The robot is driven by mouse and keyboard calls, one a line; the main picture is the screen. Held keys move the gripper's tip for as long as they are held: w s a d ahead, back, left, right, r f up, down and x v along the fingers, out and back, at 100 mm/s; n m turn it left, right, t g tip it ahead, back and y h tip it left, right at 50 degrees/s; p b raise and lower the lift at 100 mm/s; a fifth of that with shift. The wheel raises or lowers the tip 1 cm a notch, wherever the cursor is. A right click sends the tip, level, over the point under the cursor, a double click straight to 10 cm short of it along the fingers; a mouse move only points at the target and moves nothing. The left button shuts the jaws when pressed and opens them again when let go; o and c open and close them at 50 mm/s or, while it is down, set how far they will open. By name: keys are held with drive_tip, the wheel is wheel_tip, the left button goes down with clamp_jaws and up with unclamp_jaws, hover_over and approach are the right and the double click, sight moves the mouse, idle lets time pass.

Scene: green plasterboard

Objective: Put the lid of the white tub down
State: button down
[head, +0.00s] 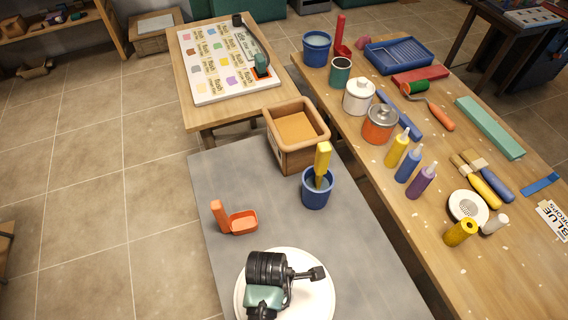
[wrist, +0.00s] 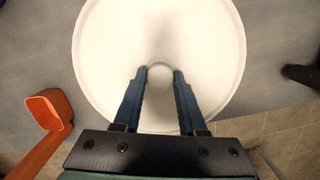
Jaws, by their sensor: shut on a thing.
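The white lid (wrist: 110,50) is a wide round disc with a raised rim and a small round knob (wrist: 160,68) at its middle. My gripper (wrist: 160,80) is shut on this knob, with one dark blue finger on each side. In the head view, the lid (head: 318,296) shows below my dark wrist at the near end of the grey table (head: 215,175). My wrist hides part of it, and the fingers are hidden there. I cannot tell whether the lid touches anything beneath it. No open white tub shows.
An orange scoop (head: 243,222) lies left of the lid; it also shows in the wrist view (wrist: 45,110). A blue cup (head: 317,195) with a yellow-handled brush and a wooden box (head: 291,157) stand behind. A white lidded pot (head: 358,99) stands on the wooden table.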

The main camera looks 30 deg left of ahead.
drive_tip(key=shift+f, duration=2.05)
drive_tip(key=shift+f, duration=0.1)
drive_tip(key=shift+c, duration=2.3)
unclamp_jaws()
